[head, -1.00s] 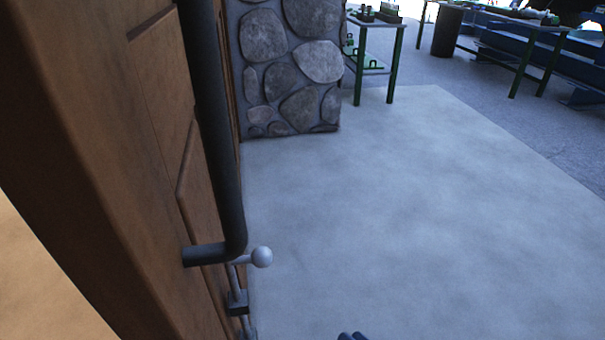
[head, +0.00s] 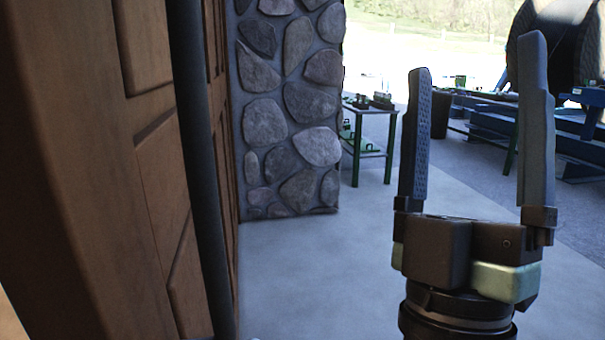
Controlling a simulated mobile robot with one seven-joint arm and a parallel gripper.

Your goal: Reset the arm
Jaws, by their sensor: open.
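My gripper (head: 475,75) stands upright at the right of the head view, fingers pointing up. Its two dark fingers are wide apart and nothing is between them. It is in the open space to the right of the wooden door (head: 95,170) and touches nothing that I can see. The rest of my arm is below the frame.
The door's long dark handle bar (head: 200,170) runs down the left side. A stone wall (head: 290,110) stands behind it. A green-legged table (head: 372,110) and blue framework (head: 580,145) stand farther back. The pale floor (head: 300,270) is clear.

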